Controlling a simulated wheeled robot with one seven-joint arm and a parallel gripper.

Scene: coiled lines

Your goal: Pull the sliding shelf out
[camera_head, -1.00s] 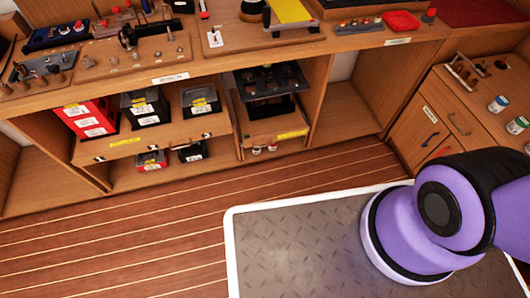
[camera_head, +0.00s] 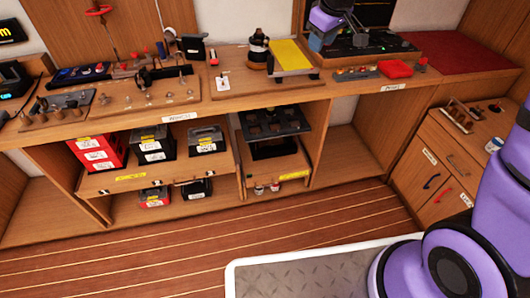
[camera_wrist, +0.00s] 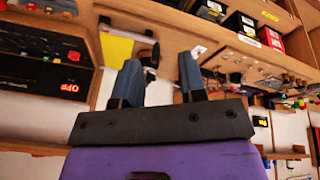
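A wooden shelf board (camera_head: 165,174) with a yellow label sits in the left opening under the bench and carries red and black boxes. A second board (camera_head: 292,177) with a yellow label sits in the middle opening, below a black tray. I cannot tell for certain which is the task's sliding shelf. My gripper (camera_head: 318,38) is above the back right of the bench top, well away from both boards. In the wrist view my gripper (camera_wrist: 160,78) has its two blue-grey fingers apart, with nothing between them.
A dark panel (camera_wrist: 45,65) with a red "OFF" display is close beside my gripper. The bench holds a yellow-topped board (camera_head: 290,56), a dark kettle-like item (camera_head: 259,52) and a red block (camera_head: 396,68). A drawer cabinet (camera_head: 435,165) stands right. The plank floor (camera_head: 150,250) is clear.

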